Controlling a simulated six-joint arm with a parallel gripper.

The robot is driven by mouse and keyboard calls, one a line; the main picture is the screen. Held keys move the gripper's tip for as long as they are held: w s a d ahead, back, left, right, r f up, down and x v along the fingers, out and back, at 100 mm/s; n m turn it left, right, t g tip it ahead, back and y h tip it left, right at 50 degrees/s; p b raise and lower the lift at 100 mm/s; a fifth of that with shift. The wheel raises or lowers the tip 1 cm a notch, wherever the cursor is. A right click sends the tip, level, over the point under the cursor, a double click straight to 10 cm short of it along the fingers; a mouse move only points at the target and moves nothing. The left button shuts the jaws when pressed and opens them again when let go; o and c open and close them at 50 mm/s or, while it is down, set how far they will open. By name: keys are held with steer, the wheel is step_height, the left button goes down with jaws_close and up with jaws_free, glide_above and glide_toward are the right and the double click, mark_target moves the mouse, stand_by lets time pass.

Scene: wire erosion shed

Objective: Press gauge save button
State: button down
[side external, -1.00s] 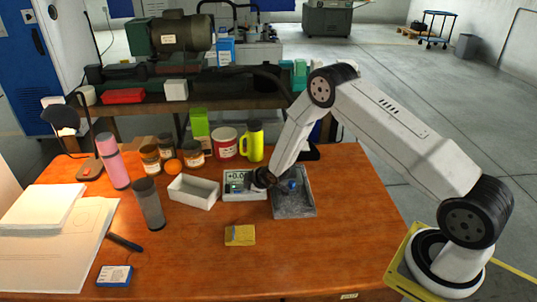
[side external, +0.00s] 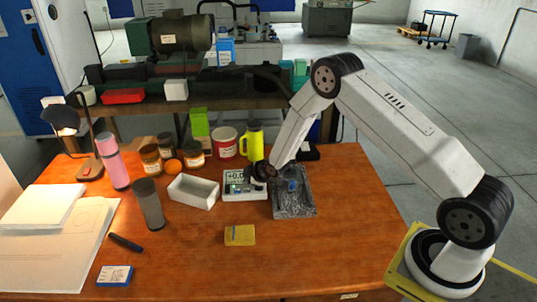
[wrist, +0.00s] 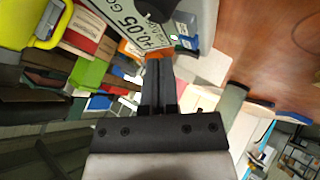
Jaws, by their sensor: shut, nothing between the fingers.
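The gauge (side external: 240,190) is a pale box with a lit digital display, standing on the wooden table. In the wrist view, its display (wrist: 128,24) reads +0.05 with part of a "GO" label. Small green and blue marks or buttons (wrist: 186,42) sit beside the display. I cannot tell which is the save button. My gripper (side external: 262,172) is at the gauge's right end, close to the display. In the wrist view, my gripper's fingers (wrist: 158,66) are together and empty, beside the gauge's edge. Contact cannot be made out.
A speckled grey plate (side external: 293,205) with a blue item lies right of the gauge. A white open tray (side external: 194,194) and a grey bottle (side external: 149,205) stand left. A yellow flask (side external: 254,140) and red tin (side external: 225,143) stand behind.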

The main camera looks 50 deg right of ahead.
mark_target(249, 190)
steer(key=shift+r, duration=1.8)
steer(key=s+a+r+m+g, duration=0.2)
steer(key=s+r, duration=0.2)
steer(key=s, duration=0.5)
steer(key=s+a+r+m+g, duration=0.2)
steer(key=s+r, duration=0.3)
steer(key=s, duration=0.5)
steer(key=s+a+r+m+g, duration=0.2)
steer(key=s+a+r+m, duration=0.2)
steer(key=s, duration=0.6)
steer(key=shift+s+a+r+g, duration=0.2)
steer(key=shift+r+g, duration=0.1)
steer(key=shift+r, duration=0.4)
